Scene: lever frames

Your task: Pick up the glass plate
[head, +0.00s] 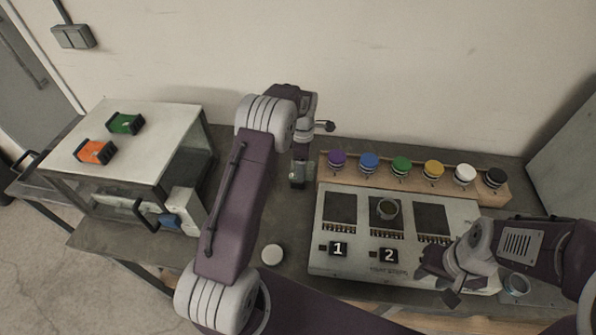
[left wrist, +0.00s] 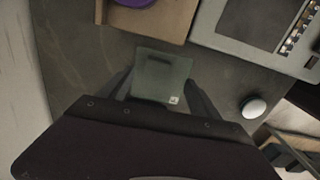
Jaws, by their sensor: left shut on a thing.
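The glass plate (left wrist: 160,76) is a greenish, see-through square with a small white mark at one corner, seen in the left wrist view. My left gripper (left wrist: 158,92) has a dark finger at each side of it and is shut on it. In the head view my left gripper (head: 298,180) points down at the back of the table, left of the colored row; the plate is hard to make out there. My right gripper (head: 441,279) is over the front right of the grey panel, its fingers apart and nothing seen between them.
The grey panel (head: 318,262) has dark bays and number tags, with a round dish (head: 388,209) in one. Behind it is a wooden rack (head: 410,182) of several colored-top items. A white round button (head: 272,254) is at the front. A glass-sided cabinet (head: 150,135) stands left.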

